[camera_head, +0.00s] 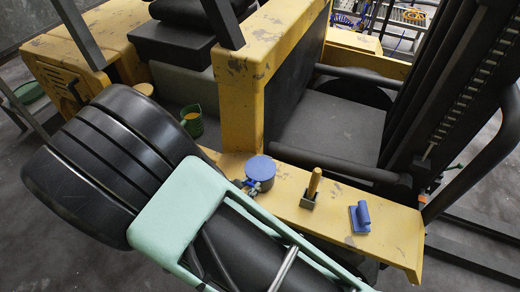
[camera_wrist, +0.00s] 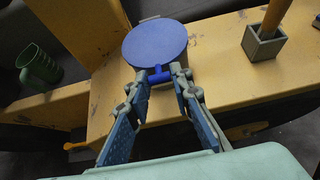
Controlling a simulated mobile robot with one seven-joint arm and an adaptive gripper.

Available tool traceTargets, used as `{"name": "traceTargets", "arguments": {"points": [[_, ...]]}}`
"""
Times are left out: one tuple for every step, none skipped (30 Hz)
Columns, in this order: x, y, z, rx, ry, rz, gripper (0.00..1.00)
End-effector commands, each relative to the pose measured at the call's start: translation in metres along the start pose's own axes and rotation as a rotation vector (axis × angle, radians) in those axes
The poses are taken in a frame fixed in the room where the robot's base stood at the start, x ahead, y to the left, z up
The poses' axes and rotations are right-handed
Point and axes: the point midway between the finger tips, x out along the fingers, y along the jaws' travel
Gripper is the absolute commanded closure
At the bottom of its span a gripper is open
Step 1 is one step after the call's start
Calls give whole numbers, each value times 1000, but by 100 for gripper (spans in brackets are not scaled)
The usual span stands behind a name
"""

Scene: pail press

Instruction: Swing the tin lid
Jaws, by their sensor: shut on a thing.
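The round blue tin lid (camera_head: 260,166) lies over a short tin on the yellow ledge in the head view. In the wrist view the lid (camera_wrist: 155,42) is a flat blue disc with a small blue handle (camera_wrist: 155,76) at its near edge. My gripper (camera_wrist: 158,74) has its two fingers on either side of this handle and is shut on it. In the head view my gripper (camera_head: 246,184) is at the lid's lower left edge. The tin's body is mostly hidden under the lid, and I cannot tell whether the lid is raised.
To the right, a wooden peg (camera_head: 314,181) stands in a grey square holder (camera_head: 308,200). Beyond it is a blue block with an upright grip (camera_head: 362,215). A green mug (camera_head: 192,122) stands to the left. The yellow ledge (camera_head: 335,222) between them has bare room.

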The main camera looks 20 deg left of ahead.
Motion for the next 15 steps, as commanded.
{"name": "traceTargets", "arguments": {"points": [[-3,0,6,1,-2,1,95],[-4,0,8,1,-2,1,95],[-6,0,12,1,-2,1,95],[-7,0,15,1,-3,1,95],[-8,0,18,2,-3,1,95],[-10,1,21,2,-3,1,95],[-11,1,24,2,-3,1,95],[-12,0,26,3,-3,1,95],[-12,0,29,3,-3,1,95],[-13,0,30,2,-3,0,95],[-13,0,31,2,-4,0,95],[-13,0,32,2,-4,0,95],[-13,0,32,1,-4,1,95],[-13,0,32,1,-4,1,95],[-13,0,31,1,-4,1,95]]}}
